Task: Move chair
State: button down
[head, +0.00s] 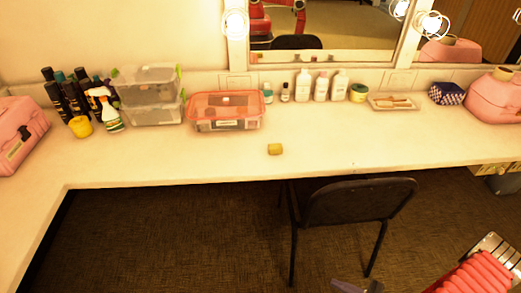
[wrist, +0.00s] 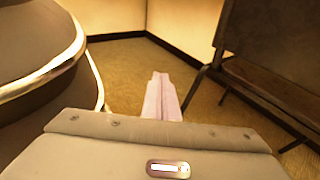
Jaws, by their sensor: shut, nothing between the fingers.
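A dark chair (head: 360,201) with a black back and thin dark legs stands at the front edge of the counter in the head view, its back towards me. Its seat is mostly hidden behind the back. In the wrist view, a dark chair (wrist: 275,35) fills the right side, with part of its back, seat and slanting legs showing. My gripper (wrist: 161,82) is shut and empty, with its pale pink fingers together over the floor. It is left of the chair and apart from it.
Dark carpet (head: 180,240) is open left of the chair. A banded curved object (wrist: 45,60) stands left in the wrist view.

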notch_tip(320, 180, up, 33)
jog(key=a+n+g+h, duration=0.2)
jog(key=n+g+h, duration=0.8)
jog(key=n, duration=0.7)
jog(key=s+a+r+n+t+h, duration=0.1)
jog(key=a+r+n+t, duration=0.2)
jog(key=a+r, duration=0.3)
jog(key=s+a+r+n+t+h, duration=0.1)
jog(key=a+r+n+t, duration=0.2)
jog(key=r, duration=1.3)
jog(key=a+n, duration=0.2)
jog(key=a, duration=0.2)
jog(key=shift+s+r+t+h, duration=0.25)
jog(key=shift+s+t+h, duration=0.05)
jog(key=shift+s+t, duration=0.1)
